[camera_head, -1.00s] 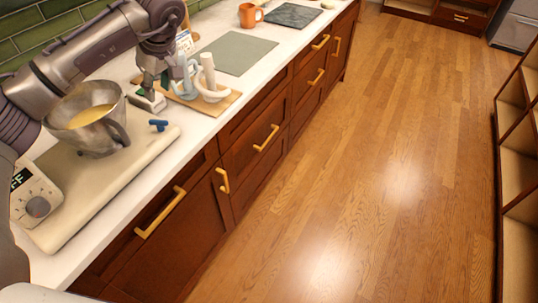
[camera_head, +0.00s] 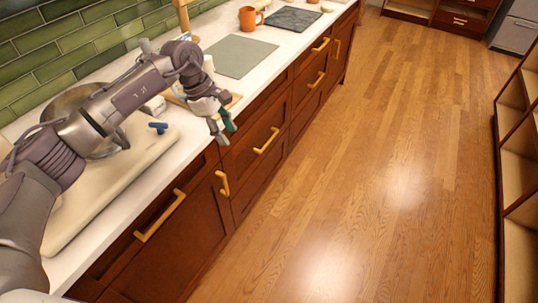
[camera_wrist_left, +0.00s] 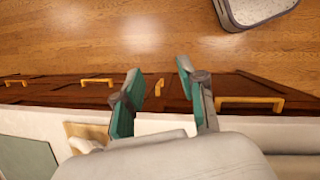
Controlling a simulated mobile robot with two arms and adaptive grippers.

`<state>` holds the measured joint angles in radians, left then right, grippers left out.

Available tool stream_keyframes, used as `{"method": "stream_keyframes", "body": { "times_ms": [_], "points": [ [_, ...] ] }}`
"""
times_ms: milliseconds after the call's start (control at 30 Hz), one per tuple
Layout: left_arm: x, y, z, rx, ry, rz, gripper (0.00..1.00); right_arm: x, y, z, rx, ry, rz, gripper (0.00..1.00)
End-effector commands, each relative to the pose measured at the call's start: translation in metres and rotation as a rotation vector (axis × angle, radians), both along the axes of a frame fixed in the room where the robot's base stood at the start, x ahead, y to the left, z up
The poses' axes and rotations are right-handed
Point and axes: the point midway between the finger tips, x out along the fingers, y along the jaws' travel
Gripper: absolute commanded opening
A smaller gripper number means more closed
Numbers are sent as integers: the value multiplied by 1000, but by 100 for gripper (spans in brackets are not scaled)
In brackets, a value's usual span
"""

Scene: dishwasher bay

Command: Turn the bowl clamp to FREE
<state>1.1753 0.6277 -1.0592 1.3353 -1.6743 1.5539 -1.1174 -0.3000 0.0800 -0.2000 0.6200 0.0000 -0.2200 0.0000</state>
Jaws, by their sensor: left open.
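The bowl clamp appears to be the small blue lever (camera_head: 158,126) at the right edge of the cream mixer base (camera_head: 105,190). Any FREE marking is too small to see. The metal bowl (camera_head: 68,101) sits on the base, mostly hidden behind my left arm. My left gripper (camera_head: 224,128) is open and empty, to the right of the blue lever and apart from it, over the counter's front edge. In the left wrist view the open gripper (camera_wrist_left: 160,72) has its green-padded fingers spread above the drawer fronts. My right gripper is not in view.
A grey-green mat (camera_head: 238,55), an orange mug (camera_head: 249,18) and a dark slab (camera_head: 290,18) lie farther along the counter. A wooden board (camera_head: 234,99) is partly hidden behind my gripper. Yellow drawer handles (camera_head: 266,140) stick out below. The floor at right is clear.

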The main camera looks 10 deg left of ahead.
Motion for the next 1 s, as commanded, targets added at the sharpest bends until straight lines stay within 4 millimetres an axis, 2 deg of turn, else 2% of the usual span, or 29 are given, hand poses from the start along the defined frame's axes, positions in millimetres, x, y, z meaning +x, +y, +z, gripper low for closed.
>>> {"method": "stream_keyframes", "body": {
  "times_ms": [367,600,800,1000],
  "points": [
    [-5,-68,-43,-382,181,250,41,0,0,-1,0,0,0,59],
    [-2,-104,-69,-659,360,509,41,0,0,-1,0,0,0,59],
    [5,-115,-83,-816,479,695,41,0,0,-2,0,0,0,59],
    [7,-117,-87,-859,514,750,41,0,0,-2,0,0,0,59]
  ]
}}
